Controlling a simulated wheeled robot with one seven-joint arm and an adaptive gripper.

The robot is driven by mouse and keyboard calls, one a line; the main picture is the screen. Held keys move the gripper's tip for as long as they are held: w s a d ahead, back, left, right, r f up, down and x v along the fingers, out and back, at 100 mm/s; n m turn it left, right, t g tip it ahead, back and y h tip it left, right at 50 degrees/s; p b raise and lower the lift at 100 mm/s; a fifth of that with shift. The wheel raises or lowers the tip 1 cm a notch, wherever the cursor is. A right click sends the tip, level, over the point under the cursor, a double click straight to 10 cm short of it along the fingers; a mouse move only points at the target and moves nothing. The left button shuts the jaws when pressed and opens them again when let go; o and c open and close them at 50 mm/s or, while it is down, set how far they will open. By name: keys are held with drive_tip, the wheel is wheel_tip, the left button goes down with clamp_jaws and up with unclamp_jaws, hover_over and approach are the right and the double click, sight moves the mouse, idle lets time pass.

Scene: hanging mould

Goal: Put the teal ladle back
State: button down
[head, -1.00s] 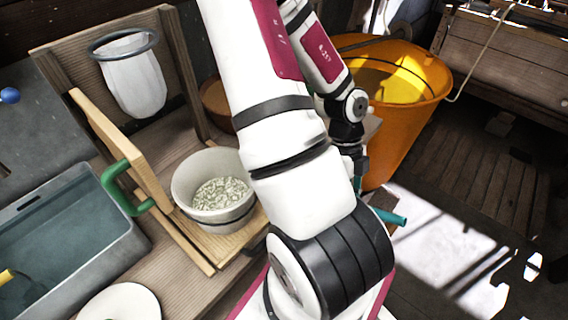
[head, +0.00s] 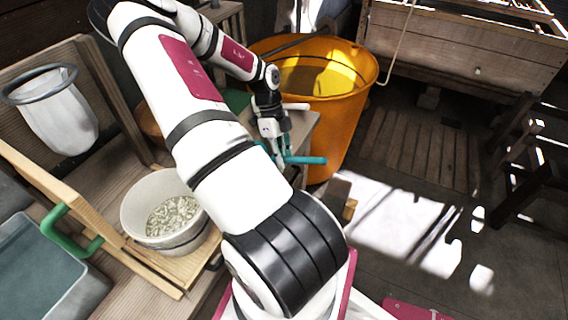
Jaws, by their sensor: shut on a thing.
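The teal ladle (head: 308,160) shows as a short teal bar sticking out to the right of my gripper, roughly level in the picture. A small teal piece also shows at the left of the fingers. Its bowl cannot be made out. My gripper (head: 280,158) points down and is shut on the ladle, in front of the orange bucket and beside the end of the wooden bench. The fingers and my arm hide part of the ladle. I cannot tell whether the ladle touches anything below it.
The orange bucket (head: 347,105) stands behind my gripper. A white mould (head: 58,122) hangs in a ring. Sunlit floor at right is open.

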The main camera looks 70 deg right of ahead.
wheel_tip(320, 180, down, 2)
drive_tip(key=shift+s+f+p, duration=0.1)
drive_tip(key=shift+s+p, duration=0.05)
drive_tip(key=shift+p, duration=0.25)
drive_tip(key=shift+f, duration=0.55)
drive_tip(key=c, duration=1.5)
unclamp_jaws()
drive_tip(key=b+v, duration=0.3)
drive_tip(key=v, duration=0.9)
